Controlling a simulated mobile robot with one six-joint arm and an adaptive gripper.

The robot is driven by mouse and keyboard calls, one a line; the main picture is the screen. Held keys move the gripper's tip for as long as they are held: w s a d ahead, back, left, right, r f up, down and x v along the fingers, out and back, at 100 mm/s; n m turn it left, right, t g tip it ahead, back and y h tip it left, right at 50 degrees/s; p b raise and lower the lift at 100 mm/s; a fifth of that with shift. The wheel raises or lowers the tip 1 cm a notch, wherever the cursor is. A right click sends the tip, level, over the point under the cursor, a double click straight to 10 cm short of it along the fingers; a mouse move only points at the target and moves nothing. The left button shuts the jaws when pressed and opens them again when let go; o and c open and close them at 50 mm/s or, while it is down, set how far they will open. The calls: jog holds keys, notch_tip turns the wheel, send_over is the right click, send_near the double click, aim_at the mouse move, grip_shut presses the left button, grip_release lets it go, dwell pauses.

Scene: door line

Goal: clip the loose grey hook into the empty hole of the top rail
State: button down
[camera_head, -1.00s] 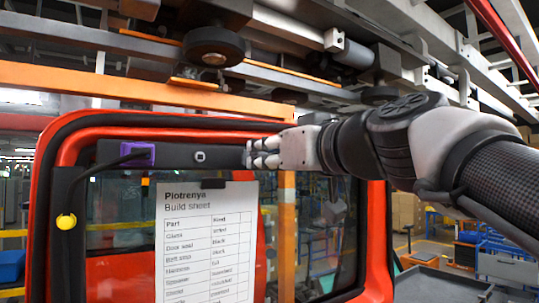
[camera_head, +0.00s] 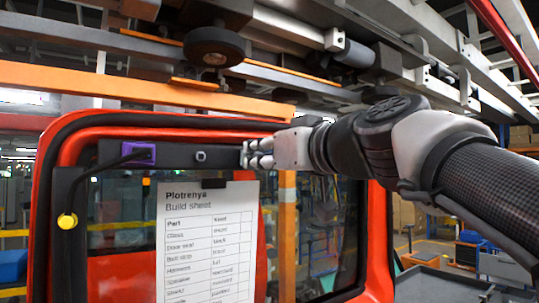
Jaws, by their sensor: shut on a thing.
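The dark top rail (camera_head: 180,156) runs across the upper part of the orange-red door. A small light-rimmed square hole (camera_head: 201,156) shows in it, left of my gripper. My gripper (camera_head: 250,154) is at the rail's right part, its pale fingers pointing left and closed together. A small grey piece at the fingertips appears to be the loose grey hook (camera_head: 244,155); most of it is hidden by the fingers. I cannot tell whether it touches the rail. The hole is clear of the fingers.
A purple connector (camera_head: 140,153) with a black cable sits at the rail's left end. A build sheet (camera_head: 208,245) hangs below the rail from a dark clip (camera_head: 214,183). An orange beam (camera_head: 130,85) passes above the door.

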jog(key=shift+r, duration=0.1)
dwell(0.3)
jog(key=c, duration=1.4)
grip_release()
jog(key=shift+w+a, duration=0.1)
jog(key=v, duration=1.2)
notch_tip(320, 180, up, 10)
jog(key=shift+w, duration=0.3)
